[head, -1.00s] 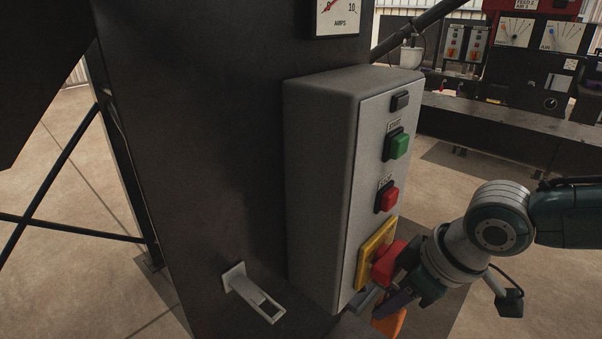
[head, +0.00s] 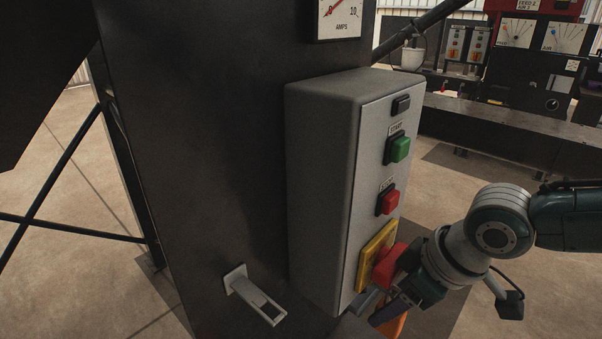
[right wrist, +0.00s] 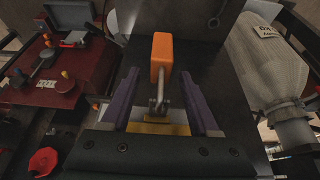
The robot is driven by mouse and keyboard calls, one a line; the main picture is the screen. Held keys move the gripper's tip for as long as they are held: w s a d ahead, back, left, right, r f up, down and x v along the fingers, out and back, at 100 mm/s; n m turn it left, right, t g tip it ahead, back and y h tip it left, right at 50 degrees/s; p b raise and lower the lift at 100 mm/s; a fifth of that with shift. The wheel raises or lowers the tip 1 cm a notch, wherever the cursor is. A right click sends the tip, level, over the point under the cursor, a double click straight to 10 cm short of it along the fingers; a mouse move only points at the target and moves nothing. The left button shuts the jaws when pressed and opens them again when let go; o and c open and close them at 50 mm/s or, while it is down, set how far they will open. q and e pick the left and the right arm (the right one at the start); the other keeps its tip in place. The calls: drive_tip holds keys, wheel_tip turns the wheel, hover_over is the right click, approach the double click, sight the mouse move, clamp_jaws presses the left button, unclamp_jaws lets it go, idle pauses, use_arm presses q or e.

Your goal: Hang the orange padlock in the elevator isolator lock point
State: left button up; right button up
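The orange padlock (right wrist: 161,57) shows in the right wrist view between my right gripper's two purple-padded fingers (right wrist: 160,90). Its shackle points toward the yellow plate of the isolator (right wrist: 158,127); whether it passes through the lock point cannot be made out. Gaps show between the padlock and both fingers, so the gripper is open around it. In the head view, the padlock (head: 392,326) is partly hidden below my right gripper (head: 379,304). The gripper is beside the red isolator handle (head: 388,266) on its yellow plate (head: 374,255). My left gripper is not in view.
The grey control box (head: 325,190) carries a green start button (head: 399,149) and a red stop button (head: 390,202). A metal hasp bracket (head: 256,296) sticks out from the dark panel left of the box. Open floor lies right of the box.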

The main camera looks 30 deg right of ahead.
drive_tip(key=p+v, duration=0.2)
drive_tip(key=v, duration=0.8)
drive_tip(key=shift+p, duration=0.3)
